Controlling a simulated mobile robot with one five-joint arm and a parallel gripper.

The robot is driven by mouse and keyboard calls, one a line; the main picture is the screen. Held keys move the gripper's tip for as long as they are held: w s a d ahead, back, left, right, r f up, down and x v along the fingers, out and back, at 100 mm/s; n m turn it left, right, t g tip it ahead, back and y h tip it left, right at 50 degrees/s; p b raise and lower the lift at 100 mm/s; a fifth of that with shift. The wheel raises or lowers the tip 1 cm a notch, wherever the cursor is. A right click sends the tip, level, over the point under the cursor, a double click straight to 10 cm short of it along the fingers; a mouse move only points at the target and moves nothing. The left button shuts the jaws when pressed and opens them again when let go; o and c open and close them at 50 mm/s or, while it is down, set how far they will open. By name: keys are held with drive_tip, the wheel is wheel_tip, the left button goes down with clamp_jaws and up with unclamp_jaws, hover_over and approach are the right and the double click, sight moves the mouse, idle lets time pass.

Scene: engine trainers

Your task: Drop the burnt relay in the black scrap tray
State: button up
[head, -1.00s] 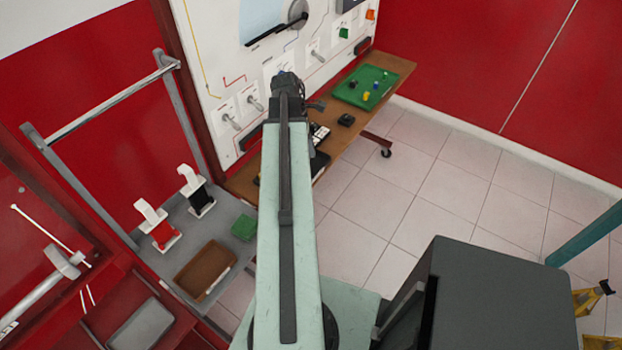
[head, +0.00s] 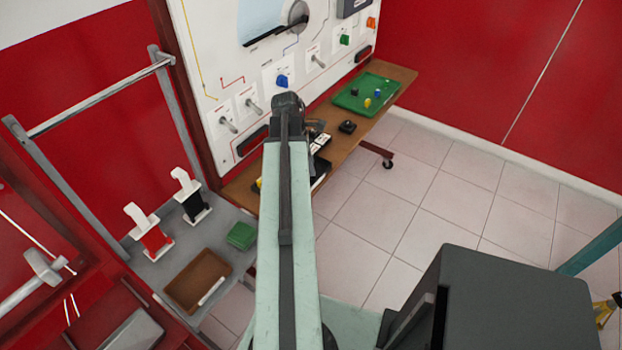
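My arm reaches forward to the wooden bench shelf. My gripper (head: 316,127) is at its far end, small and partly hidden by the wrist, so its opening cannot be seen. A black tray-like thing (head: 321,172) lies on the shelf just right of my arm, partly covered by it; it may be the scrap tray. White blocks (head: 320,142) sit beside it, near my gripper. A small black piece (head: 347,127) lies on the shelf to the right. I cannot make out which thing is the burnt relay.
A green tray (head: 352,103) with several small coloured pieces is at the shelf's right end. The white panel (head: 215,75) with knobs rises behind. A grey cart (head: 190,232) at left holds a brown tray (head: 176,289). A dark box (head: 510,300) stands front right. The tiled floor is clear.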

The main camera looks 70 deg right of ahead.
drive_tip(key=shift+o, duration=0.6)
drive_tip(key=d+p+v, duration=0.1)
drive_tip(key=p+v, duration=0.6)
drive_tip(key=shift+a+r+p, duration=0.3)
drive_tip(key=shift+a+r, duration=0.15)
drive_tip(key=shift+a, duration=0.1)
